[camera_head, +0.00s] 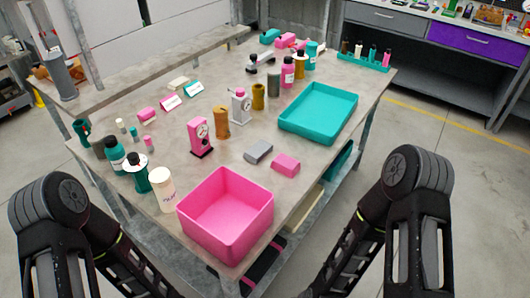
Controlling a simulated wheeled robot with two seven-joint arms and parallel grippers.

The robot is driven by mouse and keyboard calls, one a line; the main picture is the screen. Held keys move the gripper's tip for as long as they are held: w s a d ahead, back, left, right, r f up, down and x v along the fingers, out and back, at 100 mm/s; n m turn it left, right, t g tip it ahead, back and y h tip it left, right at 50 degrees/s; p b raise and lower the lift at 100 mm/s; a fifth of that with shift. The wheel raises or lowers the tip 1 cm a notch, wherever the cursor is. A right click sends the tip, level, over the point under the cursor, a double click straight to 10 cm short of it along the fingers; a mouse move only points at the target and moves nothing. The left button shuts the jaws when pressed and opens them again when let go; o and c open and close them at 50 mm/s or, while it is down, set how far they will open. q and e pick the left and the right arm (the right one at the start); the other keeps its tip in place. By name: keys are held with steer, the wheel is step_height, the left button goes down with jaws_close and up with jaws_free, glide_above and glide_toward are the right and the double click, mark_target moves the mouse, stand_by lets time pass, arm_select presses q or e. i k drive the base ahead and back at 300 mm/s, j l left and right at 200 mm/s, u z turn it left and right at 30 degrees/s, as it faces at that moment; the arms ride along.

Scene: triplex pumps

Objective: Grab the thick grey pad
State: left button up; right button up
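The thick grey pad (258,152) lies flat on the grey table, near its middle. It is a small grey block, just left of a pink block (286,163) and behind the pink bin. Nothing covers it. Links of my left arm show at the lower left and links of my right arm at the lower right, both in front of the table. Neither gripper shows in the view, and neither arm reaches the pad.
A pink bin (188,210) stands at the table's near edge, and a teal tray (282,120) lies at the right. A pink gauge pump (200,137) and a brown bottle (221,122) stand left of the pad. Several bottles stand at the left edge.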

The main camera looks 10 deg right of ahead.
mark_target(261, 148)
steer(key=l+u, duration=0.25)
steer(key=l, duration=2.25)
steer(key=i+l, duration=0.1)
steer(key=l, duration=0.35)
steer(key=i+l, duration=0.15)
steer(key=l, duration=0.3)
steer(key=i+l+u, duration=0.1)
steer(key=l, duration=0.35)
